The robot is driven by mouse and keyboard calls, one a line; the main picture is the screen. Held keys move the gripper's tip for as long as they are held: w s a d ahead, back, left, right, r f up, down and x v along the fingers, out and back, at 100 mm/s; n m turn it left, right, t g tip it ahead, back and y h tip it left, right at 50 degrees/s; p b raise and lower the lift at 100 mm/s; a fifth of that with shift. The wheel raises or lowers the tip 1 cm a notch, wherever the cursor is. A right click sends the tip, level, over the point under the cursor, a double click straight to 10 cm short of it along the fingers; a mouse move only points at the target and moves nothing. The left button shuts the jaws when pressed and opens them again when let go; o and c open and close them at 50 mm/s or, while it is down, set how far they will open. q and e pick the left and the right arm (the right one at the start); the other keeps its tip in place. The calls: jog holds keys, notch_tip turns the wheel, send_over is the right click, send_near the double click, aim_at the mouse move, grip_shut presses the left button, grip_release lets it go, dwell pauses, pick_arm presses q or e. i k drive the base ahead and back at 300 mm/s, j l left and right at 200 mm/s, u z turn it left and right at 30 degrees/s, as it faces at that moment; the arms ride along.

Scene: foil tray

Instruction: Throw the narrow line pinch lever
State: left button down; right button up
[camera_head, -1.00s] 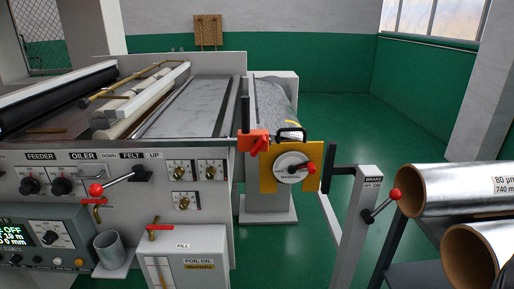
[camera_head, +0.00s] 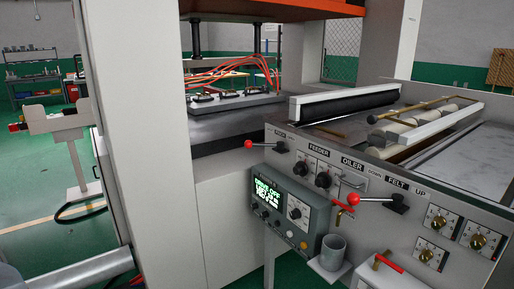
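A lever with a red ball knob (camera_head: 249,144) sits at the left end of the grey machine panel (camera_head: 410,222). Its knob points left from a black pivot (camera_head: 281,147), under a small label that looks like "PINCH" but is hard to read. A second red-knobbed lever (camera_head: 355,199) sits farther right under the "FELT" label, its knob pointing left from a black pivot. Neither of my grippers is in view, so nothing shows touching the levers.
A control box (camera_head: 290,212) with a green-lit display juts out below the first lever. A grey cup (camera_head: 333,246) stands on a small shelf beside it. A tall pale machine column (camera_head: 140,140) stands left of the panel. Green floor (camera_head: 50,190) is open at the far left.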

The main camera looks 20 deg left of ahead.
aim_at(263, 145)
jog(key=i+j+u, duration=0.1)
jog(key=u, duration=0.25)
jog(key=i+j+u, duration=0.3)
jog(key=j+u, duration=0.1)
jog(key=u, duration=0.25)
